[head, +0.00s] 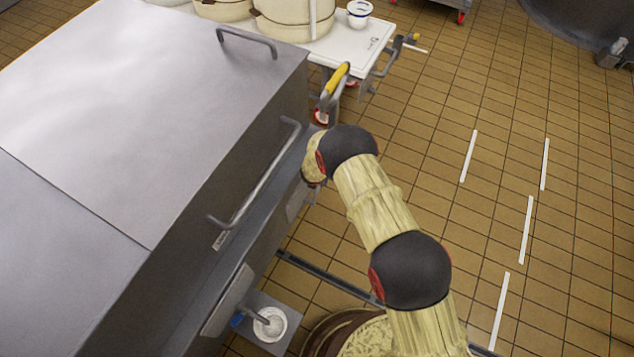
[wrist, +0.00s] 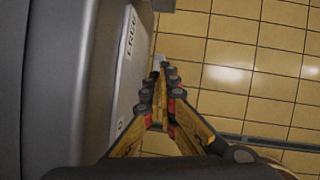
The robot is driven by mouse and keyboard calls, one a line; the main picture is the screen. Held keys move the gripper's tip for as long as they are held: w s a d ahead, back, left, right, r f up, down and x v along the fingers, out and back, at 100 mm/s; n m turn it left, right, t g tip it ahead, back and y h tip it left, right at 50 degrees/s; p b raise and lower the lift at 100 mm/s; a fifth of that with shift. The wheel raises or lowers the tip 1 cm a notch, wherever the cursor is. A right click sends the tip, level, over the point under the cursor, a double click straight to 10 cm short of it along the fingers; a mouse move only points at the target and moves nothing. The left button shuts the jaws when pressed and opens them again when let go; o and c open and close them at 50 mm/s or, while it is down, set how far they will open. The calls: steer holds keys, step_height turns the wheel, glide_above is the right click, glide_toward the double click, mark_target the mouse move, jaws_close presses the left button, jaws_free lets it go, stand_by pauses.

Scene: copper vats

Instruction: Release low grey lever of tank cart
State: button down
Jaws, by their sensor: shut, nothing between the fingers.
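The steel tank cart (head: 120,110) fills the left of the head view. Its grey side wall (wrist: 62,85) fills the left of the wrist view, with a white lettered label plate (wrist: 122,75) on it. My gripper (wrist: 160,74) is shut and empty, pointing down close beside this plate. A small pale grey piece (wrist: 159,59) shows just beyond the fingertips; I cannot tell whether it is the low grey lever or whether they touch. In the head view my arm hides the gripper. A small grey end (head: 312,192) shows beside my arm there, too little to identify.
A yellow-handled lever (head: 335,80) stands beyond my arm near a white-topped cart (head: 345,42) with round containers. A bent grey handle (head: 262,172) runs along the tank cart's side. Tiled floor (head: 500,180) at right is free.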

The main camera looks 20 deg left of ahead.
steer(key=shift+d+r+p, duration=0.15)
steer(key=shift+r+p, duration=0.1)
steer(key=shift+r, duration=0.8)
steer(key=shift+d+r+p, duration=0.15)
steer(key=shift+r+p, duration=0.1)
steer(key=shift+r, duration=0.8)
steer(key=s+d+m+h, duration=0.3)
steer(key=d+m, duration=0.4)
steer(key=d, duration=0.2)
steer(key=s+d+r+m+g+h, duration=0.1)
steer(key=s+d+r+m, duration=0.1)
steer(key=d+r+m, duration=0.55)
steer(key=s+d+r+m+g+h, duration=0.15)
steer(key=d+r+m, duration=0.35)
steer(key=r, duration=0.6)
steer(key=s+d+r+m+t+y, duration=0.1)
steer(key=s+d+r+m, duration=0.4)
steer(key=r, duration=0.8)
steer(key=s+d+r+m+t+y, duration=0.1)
steer(key=s+d+r+m+y, duration=0.1)
steer(key=s+d+r+m, duration=0.4)
steer(key=s+d+r+m+t+y, duration=0.1)
steer(key=s+d+r+m, duration=0.5)
steer(key=s+d+r, duration=0.5)
step_height(320, 180, up, 9)
steer(key=shift+s+f, duration=0.15)
steer(key=shift+s, duration=0.65)
